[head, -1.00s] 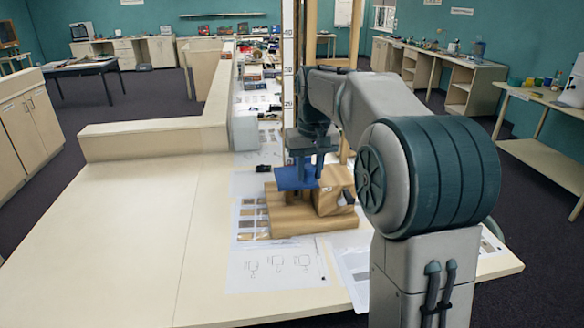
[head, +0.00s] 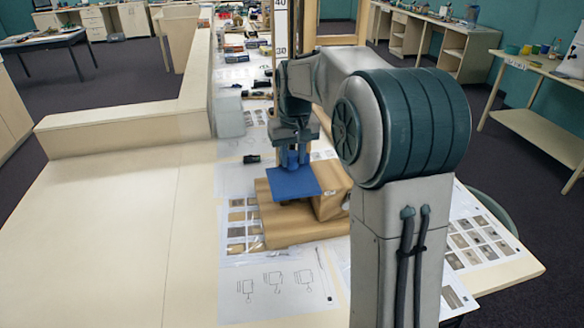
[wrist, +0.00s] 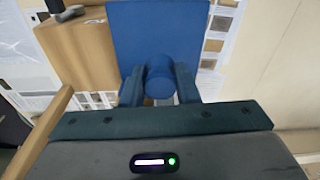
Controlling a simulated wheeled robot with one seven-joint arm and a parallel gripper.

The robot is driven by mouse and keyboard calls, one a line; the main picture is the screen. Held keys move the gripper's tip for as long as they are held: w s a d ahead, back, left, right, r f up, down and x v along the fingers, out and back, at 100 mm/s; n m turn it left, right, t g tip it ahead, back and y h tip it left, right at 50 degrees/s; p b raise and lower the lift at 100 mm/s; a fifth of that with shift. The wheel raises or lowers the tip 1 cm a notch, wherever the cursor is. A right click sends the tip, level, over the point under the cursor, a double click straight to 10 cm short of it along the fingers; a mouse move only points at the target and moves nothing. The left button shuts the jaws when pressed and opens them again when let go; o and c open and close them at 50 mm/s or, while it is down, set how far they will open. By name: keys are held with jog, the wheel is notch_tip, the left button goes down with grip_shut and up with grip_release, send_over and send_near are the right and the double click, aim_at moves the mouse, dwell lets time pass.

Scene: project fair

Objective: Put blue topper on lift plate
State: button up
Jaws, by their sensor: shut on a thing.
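The blue topper is a flat square plate (head: 292,184) with a round knob. In the wrist view its plate (wrist: 160,32) fills the top middle and its knob (wrist: 159,80) points back at me. My gripper (head: 293,157) is shut on the knob, with one finger on each side in the wrist view (wrist: 159,88). The topper appears roughly level over the wooden base (head: 285,235), left of a wooden box (head: 331,203). I cannot tell whether it touches anything below. No lift plate can be made out; the topper hides what lies under it.
A tall scale post (head: 281,35) stands behind my gripper. Printed sheets (head: 265,285) lie around the base, and a small black object (head: 252,159) lies behind it. The table's left part (head: 120,230) is bare. A low wooden wall (head: 120,130) runs along the far left.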

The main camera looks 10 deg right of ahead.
aim_at(293, 162)
jog(key=shift+f+p, duration=0.3)
jog(key=shift+f, duration=1.85)
jog(key=o, duration=0.9)
jog(key=shift+f, duration=0.1)
jog(key=shift+o, duration=0.2)
